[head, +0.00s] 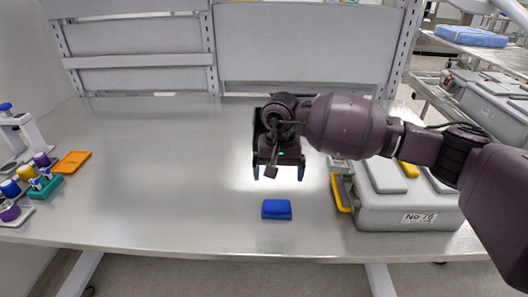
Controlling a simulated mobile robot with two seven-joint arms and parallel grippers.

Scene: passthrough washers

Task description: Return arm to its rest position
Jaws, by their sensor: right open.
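My right arm (350,125) reaches in from the right across the table, over the grey case. My right gripper (278,174) points down with its two blue-tipped fingers apart. It is open and empty, above the metal table (170,170). A small blue block (276,209) lies on the table just in front of the gripper in the picture, apart from the fingers. My left gripper and arm are not in view.
A grey case (390,215) labelled "No 76" with yellow latches stands at the right of the table. Vials, an orange tray (72,163) and a white device (30,135) stand at the far left. A rack (290,45) closes off the back. The table's left-middle is clear.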

